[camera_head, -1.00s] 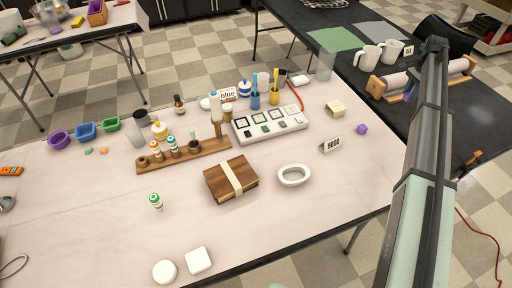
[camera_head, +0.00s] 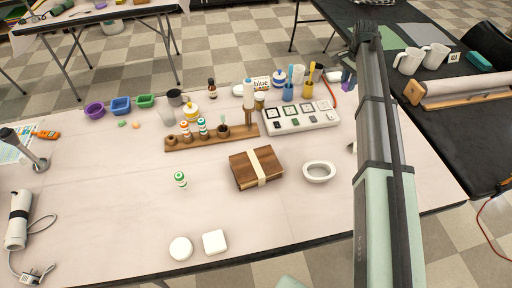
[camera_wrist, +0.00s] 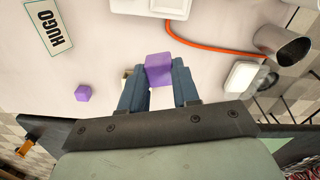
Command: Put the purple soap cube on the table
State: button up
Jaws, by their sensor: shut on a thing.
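My gripper (camera_wrist: 160,85) is shut on a purple soap cube (camera_wrist: 159,69), held between its blue fingers in the wrist view. In the head view, the held cube (camera_head: 347,78) shows partly below my gripper (camera_head: 348,70), over the far right part of the white table (camera_head: 110,205). I cannot tell the exact gap between cube and tabletop. A second, smaller-looking purple piece (camera_wrist: 83,93) lies on the table to the left of my gripper in the wrist view; my arm hides it in the head view.
A white sample tray (camera_head: 285,119) stands left of my arm.

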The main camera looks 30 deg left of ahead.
jog(key=s+a+n, duration=0.1)
jog(key=s+a, duration=0.2)
jog(key=s, duration=0.4)
jog(key=s+a+n, duration=0.1)
jog(key=s+a, duration=0.2)
jog(key=s, duration=0.4)
jog(key=s+d, duration=0.4)
jog(key=s, duration=0.3)
jog(key=shift+m, duration=0.5)
jog(key=shift+f, duration=5.45)
jog(key=shift+f, duration=0.1)
jog(key=o, duration=1)
notch_tip(320, 180, up, 12)
jog(key=shift+r, duration=0.15)
